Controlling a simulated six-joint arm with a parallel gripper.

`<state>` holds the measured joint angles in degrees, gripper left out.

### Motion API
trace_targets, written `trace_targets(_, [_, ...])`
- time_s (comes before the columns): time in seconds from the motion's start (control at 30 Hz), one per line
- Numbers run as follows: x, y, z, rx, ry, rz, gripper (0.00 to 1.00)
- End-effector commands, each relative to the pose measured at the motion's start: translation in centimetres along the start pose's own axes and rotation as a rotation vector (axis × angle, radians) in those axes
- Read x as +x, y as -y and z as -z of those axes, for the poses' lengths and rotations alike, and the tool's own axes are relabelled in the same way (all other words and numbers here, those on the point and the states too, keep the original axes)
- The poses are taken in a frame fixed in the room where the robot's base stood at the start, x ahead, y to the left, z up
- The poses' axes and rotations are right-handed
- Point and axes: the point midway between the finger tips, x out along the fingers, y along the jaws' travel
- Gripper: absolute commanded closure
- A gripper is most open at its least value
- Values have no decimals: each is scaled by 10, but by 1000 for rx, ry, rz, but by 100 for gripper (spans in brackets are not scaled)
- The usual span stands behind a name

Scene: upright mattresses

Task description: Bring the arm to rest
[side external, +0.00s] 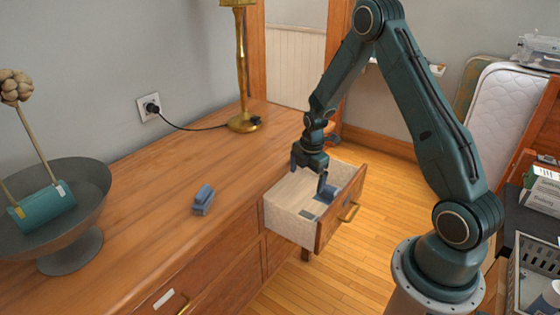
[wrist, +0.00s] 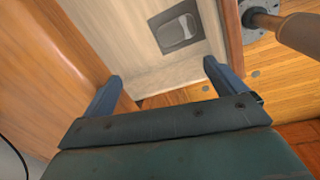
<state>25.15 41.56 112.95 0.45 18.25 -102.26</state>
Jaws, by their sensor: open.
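My gripper (side external: 310,178) is open and empty, hanging just above the pulled-out drawer (side external: 285,222) of the wooden dresser. In the wrist view my gripper (wrist: 162,84) shows its two blue fingers spread wide. Between and beyond them is the drawer's pale floor (wrist: 112,35). A small dark flat item with a light grey part (wrist: 178,32) lies on that floor. In the side view, small blue-grey items (side external: 328,192) show in the drawer near its front, partly behind a finger.
A blue-grey block (side external: 203,199) lies on the dresser top (side external: 150,235). A grey pedestal bowl (side external: 75,230) with a teal roller-like object (side external: 40,206) stands at left. A brass lamp (side external: 242,75) stands at the back. A mattress (side external: 500,110) leans upright at right.

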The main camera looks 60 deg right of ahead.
Motion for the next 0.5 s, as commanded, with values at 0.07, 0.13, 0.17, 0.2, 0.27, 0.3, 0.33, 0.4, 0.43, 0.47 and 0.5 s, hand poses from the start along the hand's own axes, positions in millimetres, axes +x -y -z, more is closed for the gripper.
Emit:
trace_targets(0.07, [-18,-2,6,35,0,-14,4])
trace_targets(0.13, [-32,-3,11,70,0,-24,4])
trace_targets(0.17, [-38,-3,13,86,-1,-28,4])
trace_targets(0.2, [-47,-3,16,107,-2,-35,4])
trace_targets(0.27, [-60,-3,22,139,-3,-45,4])
trace_targets(0.3, [-69,-2,25,162,-5,-50,4])
trace_targets(0.33, [-76,-2,27,181,-6,-55,4])
trace_targets(0.4, [-93,0,34,225,-10,-68,4])
trace_targets(0.43, [-100,2,37,244,-12,-72,4])
trace_targets(0.47, [-108,3,40,264,-14,-79,4])
trace_targets(0.5, [-118,5,44,291,-17,-87,4])
